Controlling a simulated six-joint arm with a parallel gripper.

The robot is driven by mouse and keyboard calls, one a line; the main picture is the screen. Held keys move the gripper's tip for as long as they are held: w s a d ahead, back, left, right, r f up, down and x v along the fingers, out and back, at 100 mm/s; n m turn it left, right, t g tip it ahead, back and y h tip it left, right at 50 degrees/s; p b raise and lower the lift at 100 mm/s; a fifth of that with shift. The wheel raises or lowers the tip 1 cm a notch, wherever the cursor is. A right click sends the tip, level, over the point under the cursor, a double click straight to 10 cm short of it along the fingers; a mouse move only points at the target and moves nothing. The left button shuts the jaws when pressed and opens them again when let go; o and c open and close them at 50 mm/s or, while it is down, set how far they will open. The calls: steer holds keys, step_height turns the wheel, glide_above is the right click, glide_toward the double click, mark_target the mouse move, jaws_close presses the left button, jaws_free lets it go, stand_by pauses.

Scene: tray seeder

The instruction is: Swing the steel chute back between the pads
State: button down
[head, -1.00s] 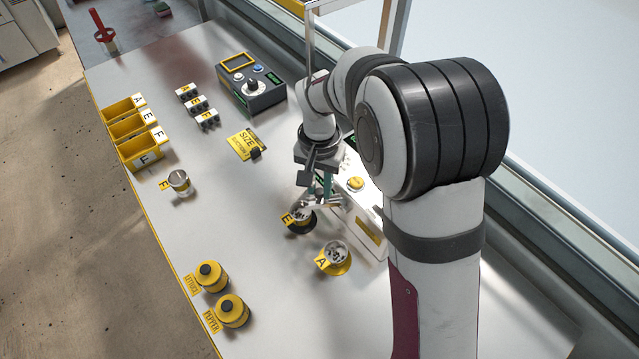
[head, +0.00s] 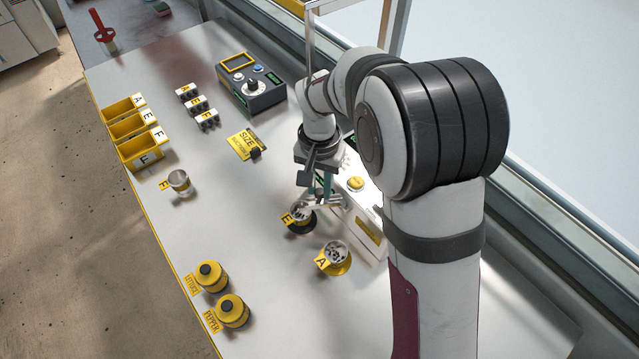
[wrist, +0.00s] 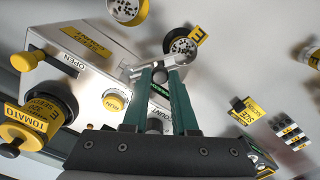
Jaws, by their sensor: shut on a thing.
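The steel chute (wrist: 178,62) is a short bright trough at the front of the white seeder (wrist: 75,62). Its outer end reaches over or beside the cup labelled E (wrist: 182,45). My gripper (wrist: 160,78) has its green fingers closed around a dark round knob at the chute. In the head view my gripper (head: 319,192) is low beside the seeder, and the chute (head: 328,202) shows just below the fingertips. The fingers cover part of the chute. I cannot make out the pads.
A cup labelled A (head: 335,256) stands near cup E, both with dark specks inside. A yellow button (head: 355,184) sits on the seeder. Yellow-lidded jars (head: 232,311) stand at the front left. A steel cup (head: 180,183) stands farther left. The table between is clear.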

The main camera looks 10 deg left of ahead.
steer(key=shift+s, duration=0.1)
steer(key=shift+s+d+n, duration=0.25)
steer(key=shift+s+n, duration=0.25)
steer(key=shift+n, duration=0.9)
steer(key=shift+s+d+n, duration=0.2)
steer(key=shift+s+n, duration=0.25)
steer(key=shift+n, duration=0.95)
steer(key=shift+s+d+n, duration=0.25)
steer(key=shift+s+n, duration=0.25)
steer(key=shift+n, duration=0.9)
steer(key=c, duration=0.7)
jaws_free()
step_height(320, 180, up, 16)
steer(key=shift+f, duration=0.1)
